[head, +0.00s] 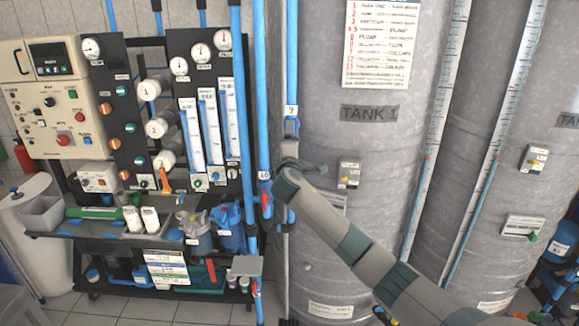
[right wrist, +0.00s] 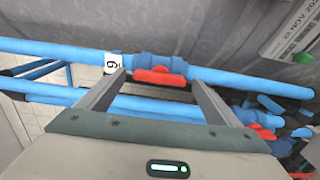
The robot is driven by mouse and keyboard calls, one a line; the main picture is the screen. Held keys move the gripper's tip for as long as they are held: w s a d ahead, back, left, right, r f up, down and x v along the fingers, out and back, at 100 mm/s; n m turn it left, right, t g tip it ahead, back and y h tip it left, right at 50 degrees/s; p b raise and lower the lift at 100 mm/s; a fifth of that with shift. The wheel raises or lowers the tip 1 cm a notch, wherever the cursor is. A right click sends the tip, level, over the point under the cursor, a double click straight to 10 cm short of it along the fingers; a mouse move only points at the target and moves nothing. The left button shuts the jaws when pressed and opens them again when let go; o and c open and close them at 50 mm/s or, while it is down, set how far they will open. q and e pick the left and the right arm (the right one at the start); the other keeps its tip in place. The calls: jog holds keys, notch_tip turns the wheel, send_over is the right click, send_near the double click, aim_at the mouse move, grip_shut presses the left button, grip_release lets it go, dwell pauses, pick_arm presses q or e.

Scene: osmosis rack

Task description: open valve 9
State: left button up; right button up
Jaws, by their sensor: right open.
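Valve 9 is a blue valve body (head: 291,128) on a vertical blue pipe in front of Tank 1, below a white tag (head: 291,111) reading 9. In the right wrist view its red handle (right wrist: 160,76) lies lengthwise along the blue pipe, beside the 9 tag (right wrist: 113,63). My right gripper (right wrist: 157,82) is open, one finger toward each end of the red handle. I cannot tell whether the fingers touch it. In the head view my right gripper (head: 289,163) is just below the valve, and the handle is not clear there. My left gripper is out of view.
A second pipe runs beside it with a tag (head: 264,175) reading 10 and a red handle (head: 266,200). Another red handle (right wrist: 262,131) shows at lower right in the wrist view. Tank 1 (head: 385,150) stands close behind; the gauge rack (head: 245,135) is left.

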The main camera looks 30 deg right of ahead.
jog(key=b+v, duration=0.6)
jog(key=v, duration=1)
jog(key=shift+s, duration=0.15)
jog(key=shift+f, duration=0.1)
